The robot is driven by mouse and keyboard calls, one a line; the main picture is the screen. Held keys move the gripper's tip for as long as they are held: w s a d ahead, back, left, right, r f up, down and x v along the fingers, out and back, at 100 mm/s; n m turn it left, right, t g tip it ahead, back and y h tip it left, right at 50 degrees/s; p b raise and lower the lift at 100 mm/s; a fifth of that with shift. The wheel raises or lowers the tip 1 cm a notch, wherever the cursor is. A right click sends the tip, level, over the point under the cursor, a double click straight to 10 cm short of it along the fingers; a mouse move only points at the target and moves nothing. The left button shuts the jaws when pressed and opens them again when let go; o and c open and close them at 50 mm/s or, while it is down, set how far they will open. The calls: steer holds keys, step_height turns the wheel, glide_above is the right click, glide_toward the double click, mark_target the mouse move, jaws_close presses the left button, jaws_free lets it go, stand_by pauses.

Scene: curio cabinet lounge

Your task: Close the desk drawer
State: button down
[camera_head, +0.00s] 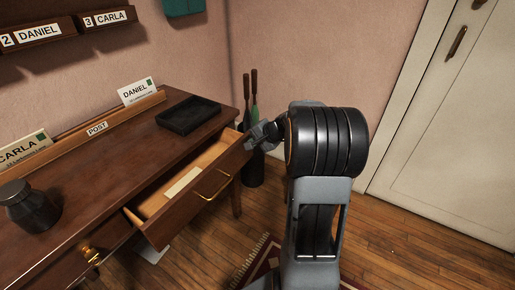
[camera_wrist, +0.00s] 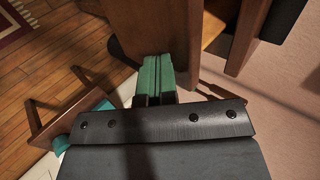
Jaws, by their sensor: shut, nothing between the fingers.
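The desk drawer (camera_head: 170,231) is pulled out from the dark wooden desk (camera_head: 75,215). Its brass handle (camera_head: 213,188) is on the front, and a pale paper strip (camera_head: 182,181) lies inside. My gripper (camera_head: 250,140) is at the right end of the drawer front, close to its top edge; my arm stands right of it. In the wrist view the green fingers (camera_wrist: 155,62) are together and empty, with tips at a brown wooden panel (camera_wrist: 140,20) that looks like the drawer front. Whether they touch it I cannot tell.
A black tray (camera_head: 188,115), a post rack (camera_head: 70,140) with name cards and a dark jar (camera_head: 30,208) stand on the desk. A dark umbrella stand (camera_head: 253,168) is behind my gripper. A patterned rug (camera_head: 258,262) lies on the floor. A pale door (camera_head: 450,120) is at right.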

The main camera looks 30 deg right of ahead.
mark_target(228, 130)
steer(key=w+a, duration=0.1)
steer(key=w, duration=0.2)
steer(key=w+a, duration=0.2)
steer(key=w, duration=0.1)
steer(key=w+a+p, duration=0.1)
steer(key=w, duration=0.1)
steer(key=shift+w+a, duration=0.25)
steer(key=shift+w, duration=0.15)
steer(key=shift+w+a, duration=0.2)
steer(key=shift+w, duration=0.15)
steer(key=shift+r, duration=0.1)
steer(key=shift+w+a+r, duration=0.1)
steer(key=shift+w+a, duration=0.05)
